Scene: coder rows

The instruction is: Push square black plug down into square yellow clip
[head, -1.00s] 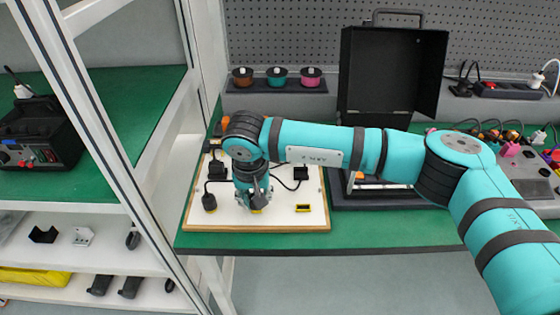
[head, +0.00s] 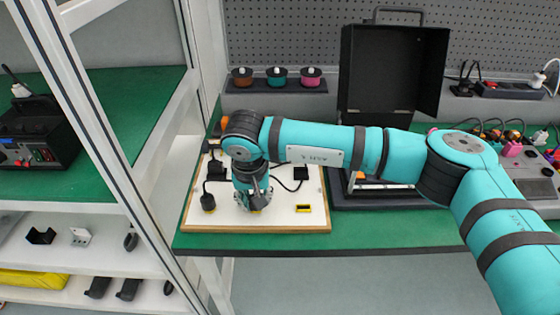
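My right gripper (head: 256,204) points down at the front middle of a white board (head: 285,217). A sliver of yellow, likely the square yellow clip (head: 257,211), shows right at its fingertips. The fingers and wrist cover most of that spot, so I cannot tell whether a square black plug is there or how deep it sits. The finger opening is too small and hidden to judge. A second yellow clip, rectangular with a dark middle (head: 304,209), lies uncovered to the right. My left gripper is not in view.
A black plug with a cable (head: 208,202) stands at the board's left. A black block (head: 301,173) with a cable is behind right. An open black case (head: 390,75) stands behind my arm, and spools (head: 277,77) sit on a back shelf. The green bench (head: 400,232) is clear in front.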

